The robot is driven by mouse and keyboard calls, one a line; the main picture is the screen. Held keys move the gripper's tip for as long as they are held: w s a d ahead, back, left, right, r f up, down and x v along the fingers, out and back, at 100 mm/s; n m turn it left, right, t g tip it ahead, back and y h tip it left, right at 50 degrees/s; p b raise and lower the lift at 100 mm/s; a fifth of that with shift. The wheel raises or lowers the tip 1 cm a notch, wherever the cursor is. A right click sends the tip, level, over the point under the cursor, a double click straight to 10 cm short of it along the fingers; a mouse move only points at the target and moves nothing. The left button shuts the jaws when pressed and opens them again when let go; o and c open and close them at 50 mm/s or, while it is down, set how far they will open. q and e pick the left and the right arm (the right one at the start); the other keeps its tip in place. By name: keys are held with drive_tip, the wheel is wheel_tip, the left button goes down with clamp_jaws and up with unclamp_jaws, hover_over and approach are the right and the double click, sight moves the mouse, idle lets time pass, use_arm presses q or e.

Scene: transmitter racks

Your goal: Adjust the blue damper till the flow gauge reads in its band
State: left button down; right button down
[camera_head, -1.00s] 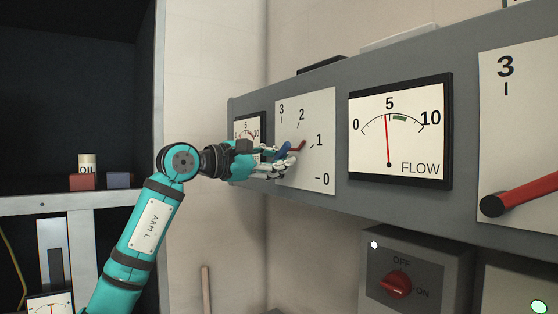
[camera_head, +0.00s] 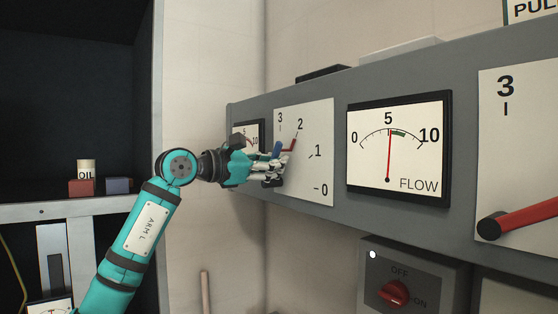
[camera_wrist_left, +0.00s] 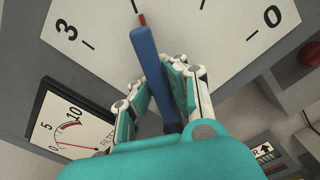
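The blue damper handle (camera_head: 277,149) is on a white dial plate (camera_head: 318,125) marked 0 to 3. Its red tip (camera_head: 293,144) points close to 2. My left gripper (camera_head: 272,170) is at the handle. In the left wrist view the blue handle (camera_wrist_left: 152,70) runs between the two fingers (camera_wrist_left: 158,95), which close on its sides. The flow gauge (camera_head: 400,150) has a red needle just right of 5, at the left edge of the short green band. My right gripper is not in view.
A second gauge (camera_head: 240,131) sits left of the dial, partly behind my gripper; it shows more fully in the wrist view (camera_wrist_left: 75,130). A red lever (camera_head: 525,214) is on the right panel. A red OFF/ON knob (camera_head: 393,293) is below the gauge.

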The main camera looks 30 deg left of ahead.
use_arm(q)
drive_tip(key=c, duration=2)
unclamp_jaws()
drive_tip(key=shift+f, duration=0.15)
drive_tip(key=o, duration=0.7)
drive_tip(key=shift+s+a, duration=0.2)
drive_tip(key=shift+s, duration=0.05)
drive_tip(key=shift+c, duration=0.2)
drive_tip(key=shift+o, duration=0.3)
drive_tip(key=shift+w+d, duration=0.1)
drive_tip(key=v, duration=1.2)
